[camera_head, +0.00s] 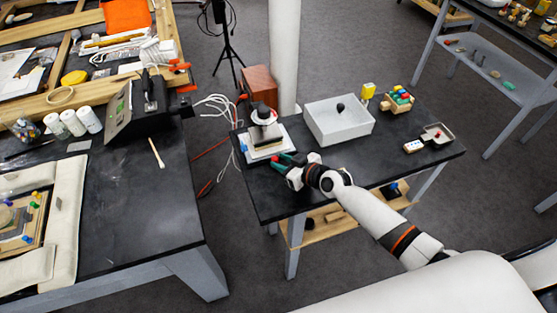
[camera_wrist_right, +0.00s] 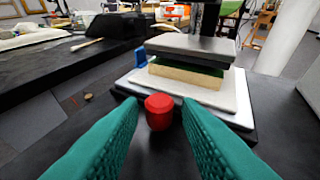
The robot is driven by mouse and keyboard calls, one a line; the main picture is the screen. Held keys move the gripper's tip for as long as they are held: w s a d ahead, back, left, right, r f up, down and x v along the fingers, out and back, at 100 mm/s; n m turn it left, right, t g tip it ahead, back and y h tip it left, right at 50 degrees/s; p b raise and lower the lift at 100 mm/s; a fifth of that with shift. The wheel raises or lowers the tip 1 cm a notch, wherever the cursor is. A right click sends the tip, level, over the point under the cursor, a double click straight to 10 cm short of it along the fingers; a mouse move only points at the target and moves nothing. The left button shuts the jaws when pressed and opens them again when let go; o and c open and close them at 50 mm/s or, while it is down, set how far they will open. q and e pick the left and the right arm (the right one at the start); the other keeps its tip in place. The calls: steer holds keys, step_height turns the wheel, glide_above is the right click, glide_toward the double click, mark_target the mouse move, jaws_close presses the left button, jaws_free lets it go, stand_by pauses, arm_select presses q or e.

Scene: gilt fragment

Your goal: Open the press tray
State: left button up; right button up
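The press (camera_head: 264,115) stands at the left end of the small black table. Its tray (camera_head: 280,150) is a pale plate low under the press, and it also shows in the right wrist view (camera_wrist_right: 232,108). A red knob (camera_wrist_right: 158,111) sticks out from the tray's near edge. A cream block with a green layer (camera_wrist_right: 190,84) lies on the tray, under the grey press plate (camera_wrist_right: 195,46). My right gripper (camera_wrist_right: 158,106) is open, with its teal fingertips either side of the knob and visible gaps between. In the head view, my right gripper (camera_head: 284,161) is at the tray's front edge. My left gripper is not in view.
A blue item (camera_wrist_right: 140,56) stands at the tray's left. A white bin (camera_head: 338,122) with a dark round thing in it stands right of the press. A small block rack (camera_head: 397,101) and a metal scoop-like tray (camera_head: 437,133) lie farther right. The table's front middle is clear.

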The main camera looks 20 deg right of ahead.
steer(key=shift+x, duration=0.85)
steer(key=shift+c, duration=0.4)
